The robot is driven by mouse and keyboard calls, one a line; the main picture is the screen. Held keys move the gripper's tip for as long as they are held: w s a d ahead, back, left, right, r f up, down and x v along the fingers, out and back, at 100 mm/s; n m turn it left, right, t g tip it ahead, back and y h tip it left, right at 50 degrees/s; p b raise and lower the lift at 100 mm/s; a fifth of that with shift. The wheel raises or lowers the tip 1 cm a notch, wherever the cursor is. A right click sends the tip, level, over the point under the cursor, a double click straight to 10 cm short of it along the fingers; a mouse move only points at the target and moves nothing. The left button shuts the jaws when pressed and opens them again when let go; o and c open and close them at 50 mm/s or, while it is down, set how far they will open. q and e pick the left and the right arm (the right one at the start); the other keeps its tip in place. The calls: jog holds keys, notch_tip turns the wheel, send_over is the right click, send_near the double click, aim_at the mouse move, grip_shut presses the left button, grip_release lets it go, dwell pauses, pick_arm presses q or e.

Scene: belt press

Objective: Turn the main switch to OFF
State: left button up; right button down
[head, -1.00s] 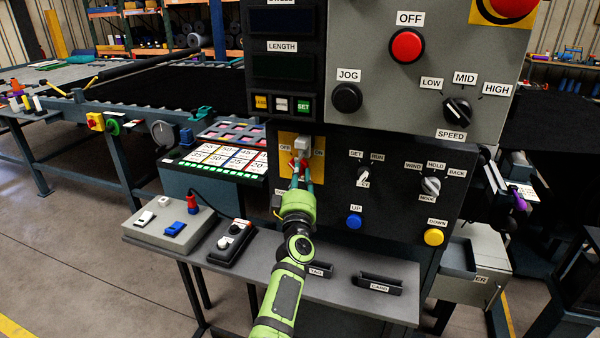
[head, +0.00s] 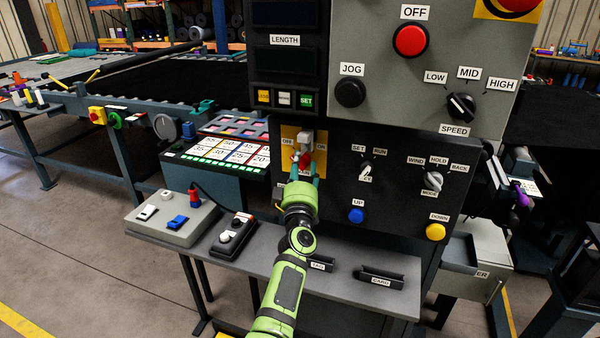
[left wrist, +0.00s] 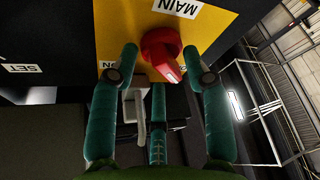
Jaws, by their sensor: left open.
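The main switch (head: 303,160) is a red rotary knob on a yellow plate (head: 289,133), with OFF at its left and ON at its right in the head view. In the left wrist view the red knob (left wrist: 160,48) appears upside down beside its MAIN label, with a pale-tipped handle set at a slant. My left gripper (head: 305,175) is open, its teal fingers just below and around the knob. In the left wrist view the left gripper (left wrist: 160,62) has fingers on both sides of the knob, apparently apart from it. My right gripper is out of view.
The SET/RUN selector (head: 366,168), blue UP button (head: 356,215) and MODE selector (head: 432,181) lie to the right. A grey shelf (head: 340,279) runs below.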

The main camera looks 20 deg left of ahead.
pick_arm(q)
jog(key=shift+f, duration=0.1)
jog(key=shift+f, duration=0.1)
jog(key=s+a+f+m+h+b, duration=0.1)
jog(key=s+a+m+h+b, duration=0.3)
jog(key=m, duration=0.9)
jog(key=s+d+f+m+h+b, duration=0.1)
jog(key=s+f+m+h+b, duration=0.15)
jog(key=m+h+b, duration=0.8)
jog(key=s+d+f+g+y+p, duration=0.1)
jog(key=s+f+g+p, duration=0.1)
jog(key=f, duration=0.7)
jog(key=s+d+f+n+g+y+p, duration=0.1)
jog(key=s+f+g+y, duration=0.1)
jog(key=f, duration=0.8)
jog(key=s+d+f+n+g+y+p, duration=0.1)
jog(key=s+f+g+p, duration=0.1)
jog(key=f, duration=0.8)
jog(key=shift+s+d+g+y+p, duration=0.25)
jog(key=shift+s+g+y+p, duration=0.1)
jog(key=shift+s+g, duration=0.6)
